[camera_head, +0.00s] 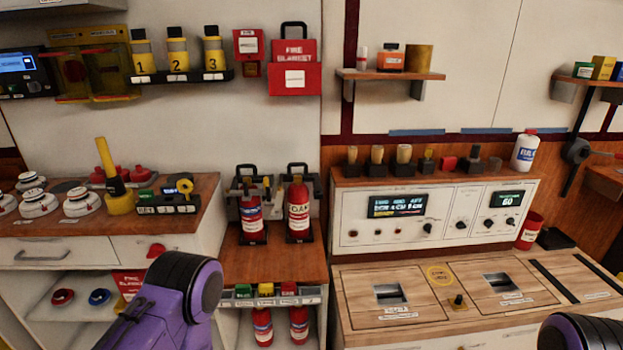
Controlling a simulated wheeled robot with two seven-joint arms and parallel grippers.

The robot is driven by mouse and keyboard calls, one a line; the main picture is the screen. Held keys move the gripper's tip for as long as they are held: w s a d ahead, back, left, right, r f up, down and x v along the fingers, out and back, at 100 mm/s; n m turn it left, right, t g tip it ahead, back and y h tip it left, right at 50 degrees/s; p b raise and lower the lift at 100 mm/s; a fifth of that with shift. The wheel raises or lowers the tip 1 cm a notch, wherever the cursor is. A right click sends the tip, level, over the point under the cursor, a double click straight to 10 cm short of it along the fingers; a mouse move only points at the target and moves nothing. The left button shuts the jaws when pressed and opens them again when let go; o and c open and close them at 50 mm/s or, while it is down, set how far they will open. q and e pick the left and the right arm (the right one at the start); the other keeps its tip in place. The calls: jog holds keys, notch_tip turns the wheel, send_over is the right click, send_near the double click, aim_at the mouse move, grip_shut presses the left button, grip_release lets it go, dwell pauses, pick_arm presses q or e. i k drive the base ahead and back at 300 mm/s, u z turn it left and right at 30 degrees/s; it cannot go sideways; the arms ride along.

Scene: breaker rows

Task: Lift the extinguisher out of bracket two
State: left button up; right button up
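Two red extinguishers stand upright on the middle wooden counter, each in a dark bracket. The left extinguisher (250,214) has a white and blue label. The right extinguisher (299,208) has a pale label with dark lettering and stands slightly taller. The left bracket (254,238) and right bracket (299,237) show dark bases and upright handle-shaped frames. I cannot read a bracket number on either. Neither of my grippers shows; only a purple and black part of my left arm at the bottom left and a bit of my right arm at the bottom right are visible.
Small coloured blocks (266,289) sit on a labelled strip at the counter's front edge. Two more extinguishers (262,326) stand on the shelf below. Yellow numbered canisters (178,54) and a red fire blanket box (295,78) are on the wall. A control panel (436,217) stands right.

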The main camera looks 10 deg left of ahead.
aim_at(298, 192)
jog(key=u, duration=0.5)
jog(key=k, duration=1.2)
jog(key=u, duration=1.25)
jog(key=i, duration=1.35)
jog(key=z, duration=1.05)
jog(key=i, duration=0.55)
jog(key=z, duration=0.6)
